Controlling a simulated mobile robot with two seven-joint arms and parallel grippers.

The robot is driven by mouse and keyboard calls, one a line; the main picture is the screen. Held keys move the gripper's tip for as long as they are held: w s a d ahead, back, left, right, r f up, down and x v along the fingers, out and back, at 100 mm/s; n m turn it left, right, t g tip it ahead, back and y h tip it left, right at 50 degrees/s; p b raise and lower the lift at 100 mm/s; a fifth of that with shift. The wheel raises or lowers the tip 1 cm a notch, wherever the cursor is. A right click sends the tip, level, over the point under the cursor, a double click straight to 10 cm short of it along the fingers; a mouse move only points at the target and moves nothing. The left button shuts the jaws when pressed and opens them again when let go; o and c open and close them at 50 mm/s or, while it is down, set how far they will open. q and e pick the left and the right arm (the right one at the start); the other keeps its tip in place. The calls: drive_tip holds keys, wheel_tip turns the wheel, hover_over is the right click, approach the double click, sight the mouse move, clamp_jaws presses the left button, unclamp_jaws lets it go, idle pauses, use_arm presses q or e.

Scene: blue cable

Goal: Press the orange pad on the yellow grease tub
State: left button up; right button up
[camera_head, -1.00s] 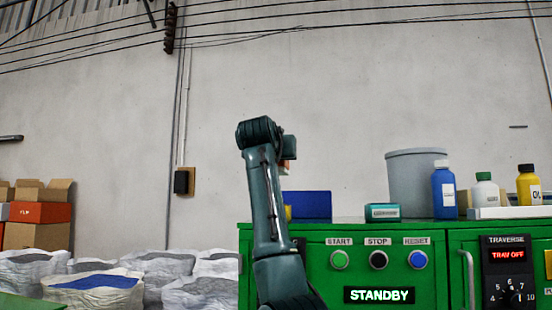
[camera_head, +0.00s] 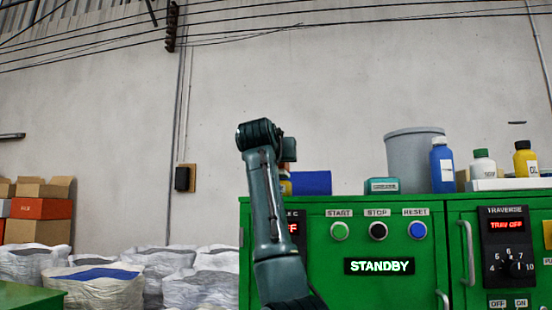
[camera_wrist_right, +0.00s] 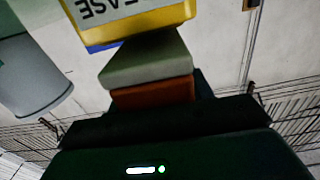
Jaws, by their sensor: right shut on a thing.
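The yellow grease tub (camera_head: 286,188) stands at the left end of the green cabinet's top, mostly hidden behind my right arm. In the right wrist view the tub (camera_wrist_right: 140,22) is upside down at the top, with part of its label readable. My right gripper (camera_head: 289,150) is above the tub in the head view. It is shut on the orange pad (camera_wrist_right: 152,92), a block with a grey-green part on its tub side. That part overlaps the tub's edge in the wrist view; I cannot tell whether they touch. My left gripper is not in view.
A blue box (camera_head: 312,182) stands close right of the tub, then a teal box (camera_head: 382,186), a grey bucket (camera_head: 410,160) and several bottles. The green cabinet's front (camera_head: 370,290) carries buttons and a STANDBY display. White sacks (camera_head: 200,285) stand to the left.

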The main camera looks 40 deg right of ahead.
idle(0.5)
drive_tip(key=shift+f+b, duration=0.4)
drive_tip(key=shift+f, duration=0.1)
idle(0.4)
drive_tip(key=shift+f, duration=0.15)
idle(1.0)
